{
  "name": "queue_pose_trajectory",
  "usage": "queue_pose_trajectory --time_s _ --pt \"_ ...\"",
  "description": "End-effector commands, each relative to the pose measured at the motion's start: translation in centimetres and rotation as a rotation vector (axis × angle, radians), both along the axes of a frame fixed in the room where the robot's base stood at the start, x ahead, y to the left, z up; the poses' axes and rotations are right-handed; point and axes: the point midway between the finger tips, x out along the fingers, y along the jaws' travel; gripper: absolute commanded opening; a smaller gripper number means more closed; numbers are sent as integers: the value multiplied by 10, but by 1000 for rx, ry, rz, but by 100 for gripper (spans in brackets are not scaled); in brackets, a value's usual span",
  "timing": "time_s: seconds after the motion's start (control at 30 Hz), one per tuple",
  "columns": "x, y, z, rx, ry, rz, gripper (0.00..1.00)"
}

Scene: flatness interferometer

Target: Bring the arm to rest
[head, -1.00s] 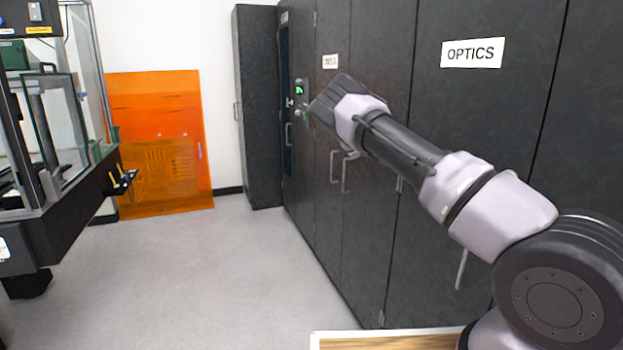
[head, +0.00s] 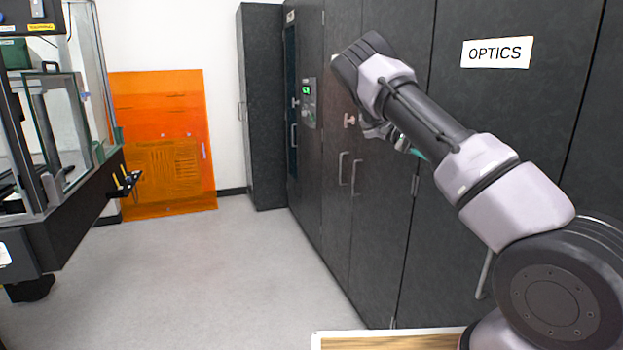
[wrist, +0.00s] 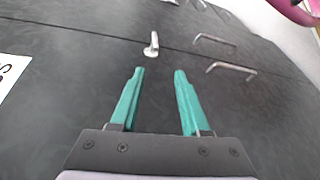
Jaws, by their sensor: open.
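My gripper (wrist: 159,72) has two teal fingers, spread apart with nothing between them in the wrist view. Beyond the fingertips are the dark cabinet doors with metal handles (wrist: 231,70). In the head view my arm reaches up from the lower right and bends at the wrist in front of the cabinets (head: 385,235). The gripper is mostly hidden behind my forearm there, with only a bit of teal showing (head: 417,153).
The dark cabinets, one labelled OPTICS (head: 497,52), line the right side. A bench with a glass enclosure (head: 60,130) stands at left. An orange panel (head: 160,145) leans on the back wall. The grey floor (head: 200,280) between is clear. A wood-topped surface (head: 390,342) shows at the bottom.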

Motion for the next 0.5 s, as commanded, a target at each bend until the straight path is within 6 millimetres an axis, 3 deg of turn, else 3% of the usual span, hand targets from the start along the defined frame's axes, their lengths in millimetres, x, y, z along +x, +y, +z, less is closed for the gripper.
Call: queue_pose_trajectory --time_s 0.3,0.5 --pt "-44 -33 30 351 -97 4 46" --pt "-84 -38 47 633 -252 62 46"
